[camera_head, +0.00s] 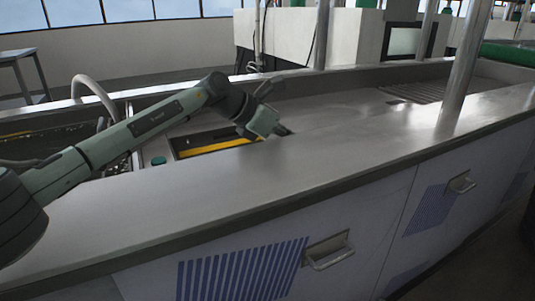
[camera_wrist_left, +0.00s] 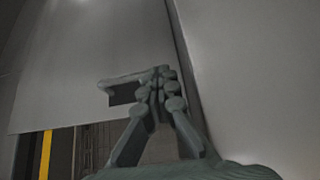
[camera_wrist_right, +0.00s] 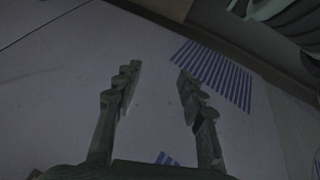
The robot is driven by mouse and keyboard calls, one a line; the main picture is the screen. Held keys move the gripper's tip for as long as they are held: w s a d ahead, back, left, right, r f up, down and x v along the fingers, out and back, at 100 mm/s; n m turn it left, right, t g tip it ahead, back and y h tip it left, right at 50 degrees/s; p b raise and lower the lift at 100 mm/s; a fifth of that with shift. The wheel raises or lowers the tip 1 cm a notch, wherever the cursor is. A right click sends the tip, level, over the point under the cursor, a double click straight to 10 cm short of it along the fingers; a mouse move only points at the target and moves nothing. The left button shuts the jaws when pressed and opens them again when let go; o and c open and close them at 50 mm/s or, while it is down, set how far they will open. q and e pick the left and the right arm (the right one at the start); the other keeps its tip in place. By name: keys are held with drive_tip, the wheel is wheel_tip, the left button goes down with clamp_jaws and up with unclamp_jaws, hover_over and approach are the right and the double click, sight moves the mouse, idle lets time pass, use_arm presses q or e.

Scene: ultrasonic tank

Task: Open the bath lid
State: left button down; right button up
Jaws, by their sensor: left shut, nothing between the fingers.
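The bath lid (camera_wrist_left: 75,60) is a flat grey panel in the left wrist view. A small dark tab or handle (camera_wrist_left: 122,93) sits by its edge, left of my fingertips. My left gripper (camera_wrist_left: 160,78) is shut and empty, its tips beside or against that tab; contact is unclear. In the head view my left gripper (camera_head: 284,130) is low over the right end of the bath opening, where a yellow strip (camera_head: 215,147) shows. The arm hides part of the lid there. My right gripper (camera_wrist_right: 158,78) is open and empty, facing the cabinet front.
The steel counter (camera_head: 240,180) is clear in front of the opening. A metal post (camera_head: 464,70) stands on it to the right. Cabinet fronts below have a handle (camera_head: 328,252) and blue slatted vents (camera_head: 240,270). A curved pipe (camera_head: 95,88) rises behind my left arm.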

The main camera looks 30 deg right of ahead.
use_arm(q)
drive_tip(key=shift+d, duration=1.95)
use_arm(e)
drive_tip(key=shift+w+a+r+t+y, duration=0.2)
drive_tip(key=shift+w+a+t, duration=0.2)
drive_tip(key=shift+w+a, duration=0.3)
drive_tip(key=shift+w+a+r+t+y, duration=0.15)
drive_tip(key=shift+w+a+t, duration=0.3)
drive_tip(key=shift+w, duration=0.4)
use_arm(q)
drive_tip(key=shift+w+a+r, duration=0.1)
